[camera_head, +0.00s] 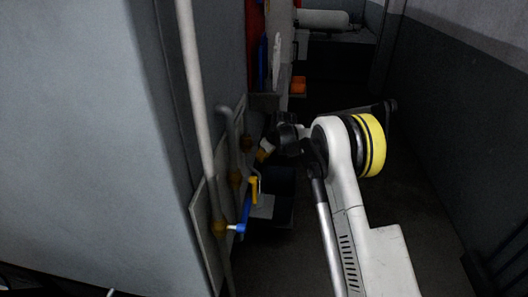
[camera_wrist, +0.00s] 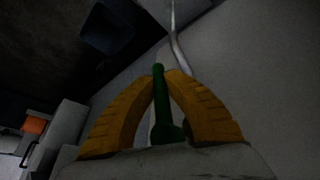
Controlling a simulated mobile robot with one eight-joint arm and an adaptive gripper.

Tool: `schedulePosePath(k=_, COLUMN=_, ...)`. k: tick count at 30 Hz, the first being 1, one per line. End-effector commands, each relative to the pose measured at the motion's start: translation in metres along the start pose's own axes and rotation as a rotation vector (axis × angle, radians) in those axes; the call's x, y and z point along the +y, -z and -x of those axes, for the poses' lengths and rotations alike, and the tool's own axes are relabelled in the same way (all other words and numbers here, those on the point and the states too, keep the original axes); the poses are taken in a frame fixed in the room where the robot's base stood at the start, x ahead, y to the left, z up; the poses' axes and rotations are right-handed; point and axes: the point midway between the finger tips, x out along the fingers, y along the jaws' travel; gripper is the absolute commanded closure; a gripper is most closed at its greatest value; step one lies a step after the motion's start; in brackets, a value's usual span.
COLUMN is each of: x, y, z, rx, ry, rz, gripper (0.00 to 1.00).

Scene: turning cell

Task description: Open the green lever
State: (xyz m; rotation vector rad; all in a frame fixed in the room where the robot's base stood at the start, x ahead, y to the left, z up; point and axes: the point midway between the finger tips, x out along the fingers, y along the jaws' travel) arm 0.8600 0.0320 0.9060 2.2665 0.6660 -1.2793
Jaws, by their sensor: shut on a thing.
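The green lever (camera_wrist: 160,105) shows in the wrist view as a dark green bar between the two orange fingers of my gripper (camera_wrist: 165,85). The fingers lean in on it from both sides near its upper end, and my gripper is shut on it. In the head view my gripper (camera_head: 265,150) is small and dark at the pipes on the wall panel. The green lever cannot be made out there. How far the lever is turned cannot be told.
A blue lever (camera_head: 246,212) and a yellow lever (camera_head: 254,188) sit on pipes below my gripper. A pale vertical pipe (camera_head: 195,90) runs along the large grey cabinet (camera_head: 75,150). An orange box (camera_head: 298,85) is farther back. Dark floor lies right of my arm.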

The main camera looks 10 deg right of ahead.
Motion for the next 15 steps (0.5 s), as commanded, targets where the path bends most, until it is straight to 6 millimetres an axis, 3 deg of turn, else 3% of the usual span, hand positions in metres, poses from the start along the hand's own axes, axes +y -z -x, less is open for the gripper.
schedulePosePath(k=15, x=-0.0116, y=-0.0047, z=0.0036, rx=-0.102, ry=0.146, rz=-0.058, gripper=1.0)
